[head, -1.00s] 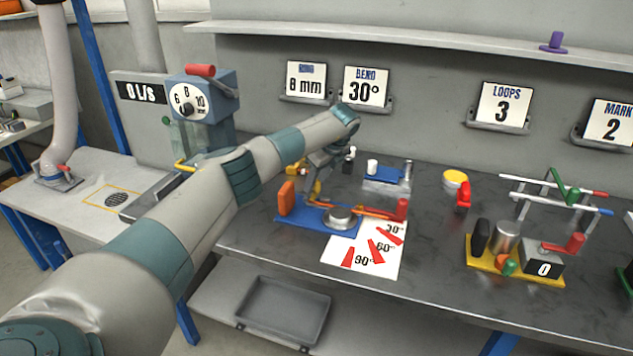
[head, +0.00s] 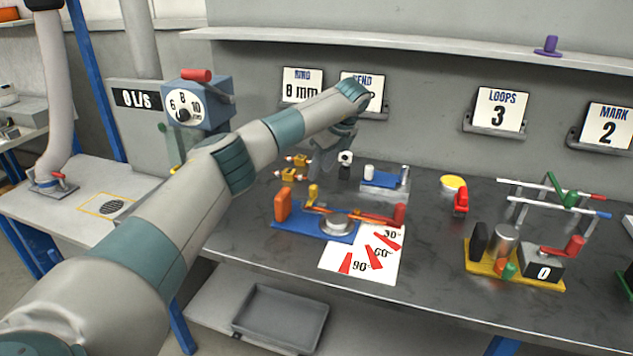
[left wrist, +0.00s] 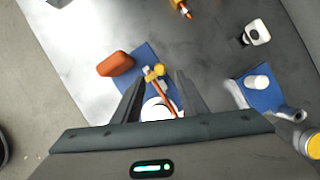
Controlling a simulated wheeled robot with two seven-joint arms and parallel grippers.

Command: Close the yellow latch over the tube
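The tube bender has a blue base (head: 290,222) on the dark bench, with an orange block (head: 282,204), a round grey die (head: 338,221) and a red-tipped lever (head: 400,214). The small yellow latch (head: 312,192) seems to stand up near the orange block; it also shows in the left wrist view (left wrist: 154,73). A thin orange-brown tube or bar (left wrist: 167,97) runs from beside it past the die. My left gripper (head: 322,172) is above and behind the bender. Its dark fingers (left wrist: 158,80) are apart, with the latch between them in the picture but seemingly beyond them. My right gripper is out of view.
Brass-coloured fittings (head: 291,173) and a small blue-topped fixture (head: 383,179) lie behind the bender. An angle sheet (head: 345,255) lies in front. A yellow-based fixture (head: 482,262) stands at right. Bare bench lies between them.

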